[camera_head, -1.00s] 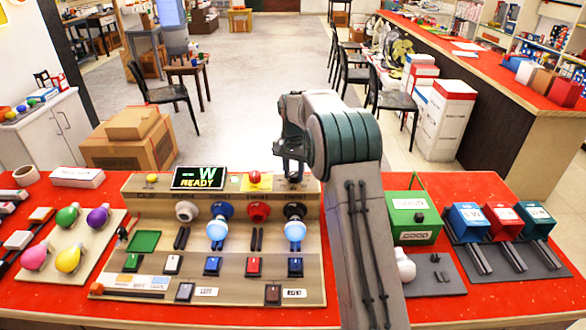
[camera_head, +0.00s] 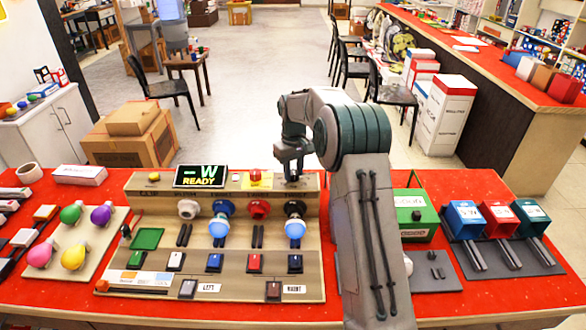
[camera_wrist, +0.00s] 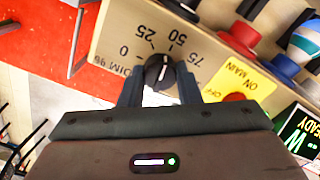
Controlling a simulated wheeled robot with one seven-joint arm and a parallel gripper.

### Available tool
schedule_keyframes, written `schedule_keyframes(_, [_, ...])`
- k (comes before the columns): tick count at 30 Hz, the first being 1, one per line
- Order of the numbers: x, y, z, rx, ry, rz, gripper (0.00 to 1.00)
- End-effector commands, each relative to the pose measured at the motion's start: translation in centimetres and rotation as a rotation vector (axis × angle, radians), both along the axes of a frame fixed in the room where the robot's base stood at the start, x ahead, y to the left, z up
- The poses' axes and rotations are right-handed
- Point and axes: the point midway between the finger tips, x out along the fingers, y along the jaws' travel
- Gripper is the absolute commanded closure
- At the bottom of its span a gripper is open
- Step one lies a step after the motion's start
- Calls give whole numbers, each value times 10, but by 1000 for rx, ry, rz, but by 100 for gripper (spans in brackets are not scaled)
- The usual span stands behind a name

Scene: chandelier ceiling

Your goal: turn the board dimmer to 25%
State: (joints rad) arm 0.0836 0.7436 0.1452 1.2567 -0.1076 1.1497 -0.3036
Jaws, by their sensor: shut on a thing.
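The board dimmer is a black round knob (camera_wrist: 160,72) with a white pointer line, in the wrist view. The marks 0, 25, 50 and 75 are printed in an arc around it. The pointer line appears to point between 25 and 50; its exact reading is hard to tell. My gripper (camera_wrist: 160,86) has one finger on each side of the knob and is shut on it. In the head view my gripper (camera_head: 292,177) is at the right end of the board's raised back panel (camera_head: 150,197), hiding the knob.
A yellow MAIN switch plate (camera_wrist: 238,84) with a red button is beside the knob. The READY display (camera_wrist: 303,133) is further along. Coloured sockets and two lit bulbs (camera_head: 218,228) stand in front of the panel. A green box (camera_head: 416,213) is to the right.

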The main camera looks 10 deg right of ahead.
Motion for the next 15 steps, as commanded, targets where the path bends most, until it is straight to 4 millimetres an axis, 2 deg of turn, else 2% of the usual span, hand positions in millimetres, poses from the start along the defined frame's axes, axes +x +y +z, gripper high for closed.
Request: schedule_keyframes(15, [1,0,3,0,-8,438,93])
